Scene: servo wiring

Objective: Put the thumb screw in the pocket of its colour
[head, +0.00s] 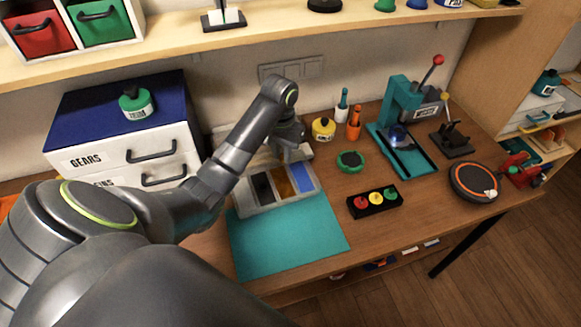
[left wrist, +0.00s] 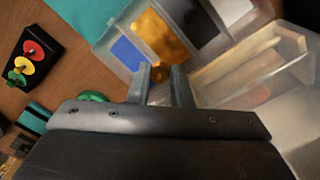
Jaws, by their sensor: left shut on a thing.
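The pale sorting tray (head: 265,207) sits at the back of the teal mat, with black (head: 263,188), orange-yellow (head: 283,182) and blue (head: 301,177) pockets side by side. In the left wrist view the blue (left wrist: 129,52) and orange-yellow (left wrist: 160,36) pockets lie just beyond the fingertips. My left gripper (head: 293,157) is over the tray's back edge. In the left wrist view its fingers (left wrist: 160,76) are shut on a small orange thumb screw (left wrist: 160,72), near the end of the orange-yellow pocket. The arm hides the screw in the head view. My right gripper is not in view.
A pale divided box (left wrist: 245,75) lies behind the tray. A black block with red, yellow and green knobs (head: 374,202), a green round part (head: 350,161) and a teal press (head: 402,125) stand to the right. The teal mat (head: 285,240) is clear.

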